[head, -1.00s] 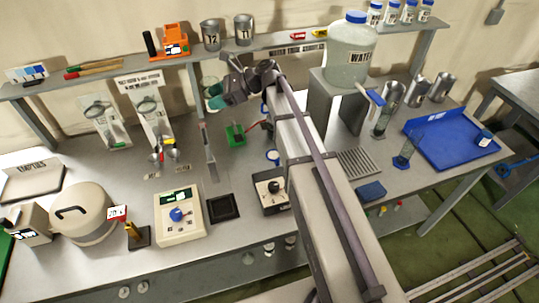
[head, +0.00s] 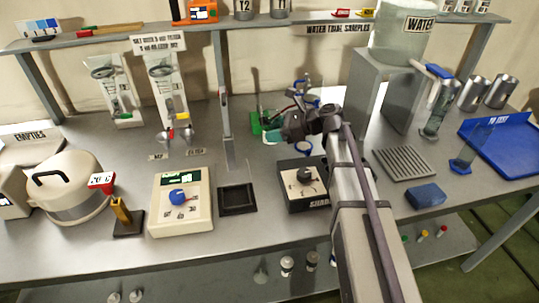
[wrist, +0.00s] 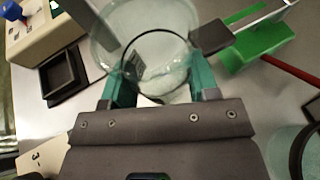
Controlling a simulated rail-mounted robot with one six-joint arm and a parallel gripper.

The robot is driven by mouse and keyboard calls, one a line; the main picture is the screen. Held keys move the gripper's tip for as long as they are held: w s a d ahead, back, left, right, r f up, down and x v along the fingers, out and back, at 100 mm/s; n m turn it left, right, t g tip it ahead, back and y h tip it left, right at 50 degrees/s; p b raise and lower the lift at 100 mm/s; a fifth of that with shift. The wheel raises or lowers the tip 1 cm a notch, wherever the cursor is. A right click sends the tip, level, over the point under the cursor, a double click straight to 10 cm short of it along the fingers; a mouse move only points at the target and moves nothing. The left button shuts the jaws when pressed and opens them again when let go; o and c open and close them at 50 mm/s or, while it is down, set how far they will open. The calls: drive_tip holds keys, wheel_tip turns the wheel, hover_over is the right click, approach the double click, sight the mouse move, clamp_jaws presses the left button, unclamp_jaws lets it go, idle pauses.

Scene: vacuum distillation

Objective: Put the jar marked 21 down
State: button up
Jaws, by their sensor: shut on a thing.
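In the wrist view my gripper (wrist: 157,92) is shut on a clear glass jar (wrist: 165,18), with teal fingers on either side of it. A small dark label shows through the glass, but I cannot read its number. The bench surface shows below the jar; I cannot tell whether the jar touches it. In the head view my gripper (head: 272,136) is over the middle of the bench, behind the black-faced knob box, and mostly hides the jar.
A black square tray (head: 237,199) lies beside the meter with the blue knob (head: 180,198). A green holder (wrist: 255,45) is close to the jar's right. Another glass vessel (wrist: 308,155) shows at the wrist view's lower right. The knob box (head: 304,183) stands in front.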

wheel_tip(320, 180, down, 5)
drive_tip(key=b, duration=0.3)
drive_tip(key=shift+b, duration=0.4)
drive_tip(key=shift+r+p, duration=0.25)
drive_tip(key=shift+p, duration=0.05)
drive_tip(key=shift+f, duration=0.1)
drive_tip(key=o, duration=0.6)
drive_tip(key=shift+f, duration=0.1)
drive_tip(key=shift+c, duration=0.2)
drive_tip(key=o, duration=0.4)
drive_tip(key=shift+o, duration=0.2)
